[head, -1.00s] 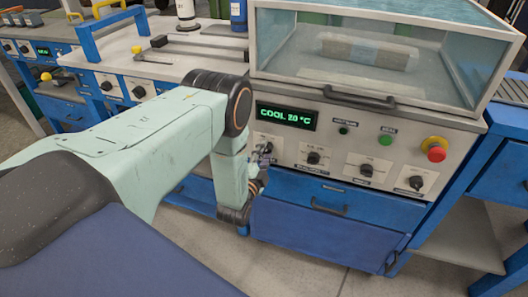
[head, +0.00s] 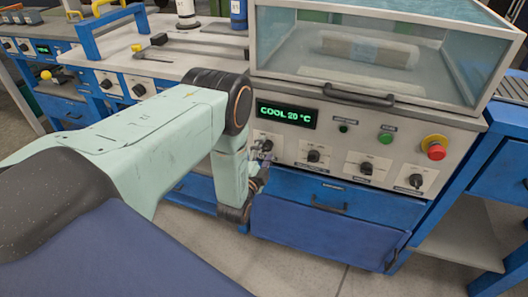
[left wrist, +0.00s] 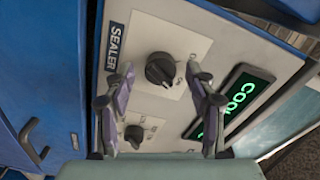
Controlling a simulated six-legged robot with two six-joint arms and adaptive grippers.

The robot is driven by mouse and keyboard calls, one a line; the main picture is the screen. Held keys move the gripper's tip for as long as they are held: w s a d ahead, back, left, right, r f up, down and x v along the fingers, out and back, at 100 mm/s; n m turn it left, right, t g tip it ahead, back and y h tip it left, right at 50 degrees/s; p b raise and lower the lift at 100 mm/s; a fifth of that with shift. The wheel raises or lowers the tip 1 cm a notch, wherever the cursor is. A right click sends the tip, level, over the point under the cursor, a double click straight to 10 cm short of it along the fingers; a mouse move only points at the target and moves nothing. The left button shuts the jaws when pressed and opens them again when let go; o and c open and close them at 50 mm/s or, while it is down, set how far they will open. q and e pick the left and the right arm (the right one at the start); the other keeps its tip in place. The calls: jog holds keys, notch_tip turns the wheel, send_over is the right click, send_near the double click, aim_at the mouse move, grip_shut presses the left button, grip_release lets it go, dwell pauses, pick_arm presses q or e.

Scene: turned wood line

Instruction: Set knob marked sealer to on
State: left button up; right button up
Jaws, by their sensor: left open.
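The knob marked sealer (left wrist: 160,69) is a round black knob with a raised grip on a pale plate. The dark label SEALER (left wrist: 115,46) is at its left in the left wrist view. Small marks sit right of the knob; its pointer seems turned towards the lower one, but they are too small to read surely. My left gripper (left wrist: 160,76) is open, one finger on each side of the knob in the picture, apparently short of it. In the head view my left gripper (head: 262,165) is at the panel's left end and partly covers that knob. My right gripper is not in view.
A second black knob (left wrist: 134,134) lies near the left finger in the wrist view. A green display (head: 286,114) reads COOL 20 °C. Several more knobs, a green button (head: 386,138) and a red emergency button (head: 435,149) are to the right. Blue drawers (head: 340,200) are below.

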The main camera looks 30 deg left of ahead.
pick_arm(q)
jog(key=v, duration=1.2)
jog(key=shift+d, duration=0.1)
jog(key=s+d+f+n+g+h, duration=0.2)
jog(key=s+d+f+n+g, duration=0.2)
jog(key=s+f+n+g, duration=0.6)
jog(key=s+d+r+g+h, duration=0.1)
jog(key=s+d+g, duration=0.2)
jog(key=s, duration=0.6)
jog(key=s+d+r+n+g+h, duration=0.1)
jog(key=s+d+g, duration=0.2)
jog(key=s, duration=0.6)
jog(key=shift+n+g, duration=0.3)
jog(key=shift+g, duration=0.5)
